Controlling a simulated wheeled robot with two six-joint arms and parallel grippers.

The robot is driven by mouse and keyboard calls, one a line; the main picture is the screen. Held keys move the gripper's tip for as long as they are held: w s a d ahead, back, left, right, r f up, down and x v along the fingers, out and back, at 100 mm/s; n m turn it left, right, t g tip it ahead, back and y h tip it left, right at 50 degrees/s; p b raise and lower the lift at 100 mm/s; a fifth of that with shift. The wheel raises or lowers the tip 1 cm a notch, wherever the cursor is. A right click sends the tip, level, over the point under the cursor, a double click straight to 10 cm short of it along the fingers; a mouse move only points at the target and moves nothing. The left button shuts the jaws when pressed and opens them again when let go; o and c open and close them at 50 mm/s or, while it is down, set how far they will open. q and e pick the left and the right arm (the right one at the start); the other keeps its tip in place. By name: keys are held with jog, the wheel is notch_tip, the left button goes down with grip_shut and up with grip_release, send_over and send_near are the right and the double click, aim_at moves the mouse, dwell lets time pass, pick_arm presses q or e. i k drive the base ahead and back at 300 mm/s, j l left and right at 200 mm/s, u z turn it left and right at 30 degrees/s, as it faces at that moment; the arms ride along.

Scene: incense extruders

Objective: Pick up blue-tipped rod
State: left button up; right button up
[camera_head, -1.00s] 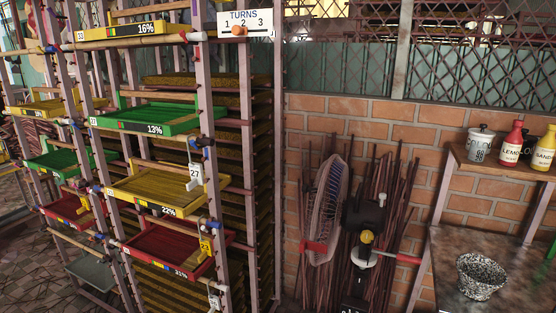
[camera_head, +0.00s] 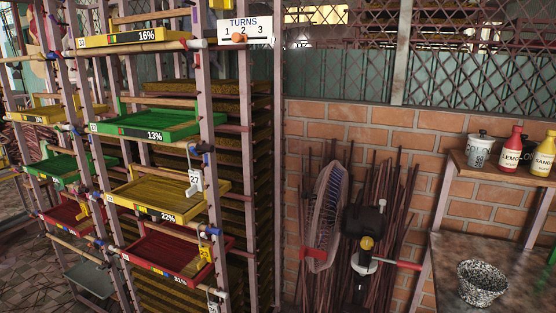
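A tall rack of trays fills the left half of the view, with thin wooden rods lying across its posts. Small blue parts show at several rod ends or rod holders, one beside the right post at the green tray (camera_head: 160,122) and one lower by the yellow tray (camera_head: 172,190). They are too small to tell which is the tip of a rod. A pale rod (camera_head: 150,45) crosses the rack near the top, under the 16% tray. Neither of my grippers is in view.
A TURNS sign (camera_head: 245,30) hangs at the rack's upper right. At right, a shelf holds labelled bottles (camera_head: 510,150), above a table with a speckled pot (camera_head: 482,284).

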aim_at(31, 57)
jog(key=i+j+u, duration=0.1)
jog(key=j, duration=0.5)
jog(key=i+j+u, duration=0.15)
jog(key=i+j, duration=0.2)
jog(key=j, duration=0.2)
jog(key=i+j+u, duration=0.1)
jog(key=i+j, duration=0.15)
jog(key=j, duration=0.35)
jog(key=i+j+u, duration=0.15)
jog(key=i+j, duration=0.15)
jog(key=j, duration=0.2)
jog(key=i+j+u, duration=0.1)
jog(key=i+j, duration=0.2)
jog(key=j, duration=0.2)
jog(key=i+j+u, duration=0.15)
jog(key=i+j, duration=0.15)
jog(key=j, duration=0.2)
jog(key=i+j, duration=0.15)
jog(key=i+j+z, duration=0.1)
jog(key=j, duration=0.3)
jog(key=i+j, duration=0.2)
jog(key=j+z, duration=0.05)
